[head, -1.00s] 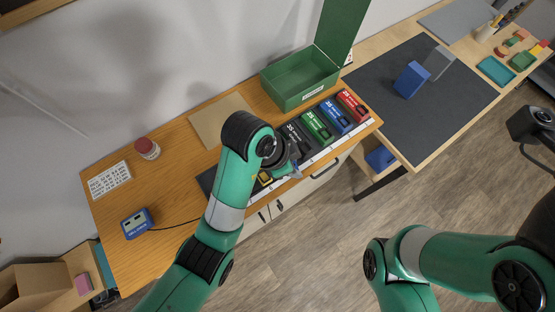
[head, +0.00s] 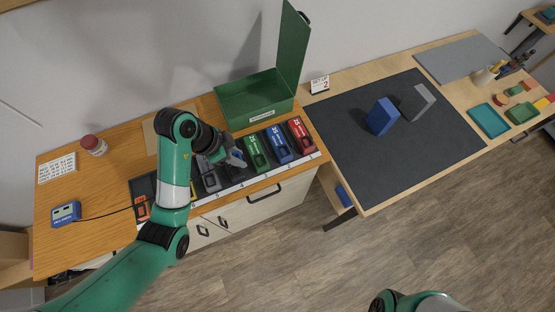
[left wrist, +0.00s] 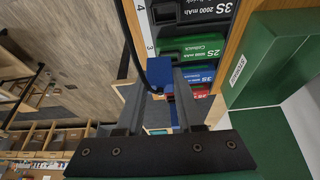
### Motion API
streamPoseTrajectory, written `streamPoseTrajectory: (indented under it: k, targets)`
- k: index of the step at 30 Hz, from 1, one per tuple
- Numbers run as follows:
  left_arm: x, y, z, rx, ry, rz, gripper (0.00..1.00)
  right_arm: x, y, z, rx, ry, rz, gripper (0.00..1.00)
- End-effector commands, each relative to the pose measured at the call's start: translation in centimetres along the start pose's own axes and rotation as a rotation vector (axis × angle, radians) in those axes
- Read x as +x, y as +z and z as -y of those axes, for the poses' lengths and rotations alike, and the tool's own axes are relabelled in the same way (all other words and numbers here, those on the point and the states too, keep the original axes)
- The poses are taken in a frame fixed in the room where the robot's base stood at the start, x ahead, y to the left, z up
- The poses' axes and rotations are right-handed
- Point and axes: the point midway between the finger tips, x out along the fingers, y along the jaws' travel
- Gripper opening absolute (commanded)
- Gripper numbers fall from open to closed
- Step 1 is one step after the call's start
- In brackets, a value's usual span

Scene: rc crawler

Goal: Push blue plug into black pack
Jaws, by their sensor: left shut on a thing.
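The black pack, marked 3S 2000 mAh, shows at the top of the left wrist view (left wrist: 196,14), apart from the plug. My arm partly covers the black pack in the head view, and its socket is not clear. My right gripper is out of view.
Blue (head: 279,143) and red (head: 301,133) packs stand to the right, an orange-marked one (head: 143,207) to the left. A green box (head: 254,97) with raised lid stands behind. A blue charger (head: 66,213) has a cable running rightward.

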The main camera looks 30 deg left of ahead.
Motion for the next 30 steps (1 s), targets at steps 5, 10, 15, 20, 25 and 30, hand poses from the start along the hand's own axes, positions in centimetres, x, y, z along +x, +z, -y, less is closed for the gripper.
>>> streamPoseTrajectory:
  k: [5,10,15,20,25,30]
  targets:
    - [-0.3,1.6,1.1,-0.043,-0.018,0.0,0.0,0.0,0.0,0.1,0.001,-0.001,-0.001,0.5]
    - [-0.4,1.6,1.2,-0.045,-0.019,0.0,0.0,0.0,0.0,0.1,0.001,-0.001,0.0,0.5]
    - [-0.3,1.7,1.2,-0.044,-0.018,0.0,0.0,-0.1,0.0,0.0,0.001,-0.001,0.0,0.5]
    - [0.6,2.0,1.1,-0.045,-0.017,0.001,0.0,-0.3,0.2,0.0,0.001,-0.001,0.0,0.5]
    - [2.3,2.7,1.1,-0.044,-0.017,0.001,0.0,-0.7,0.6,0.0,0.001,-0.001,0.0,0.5]
    - [3.9,3.4,1.1,-0.045,-0.017,0.001,0.0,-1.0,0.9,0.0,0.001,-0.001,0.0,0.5]
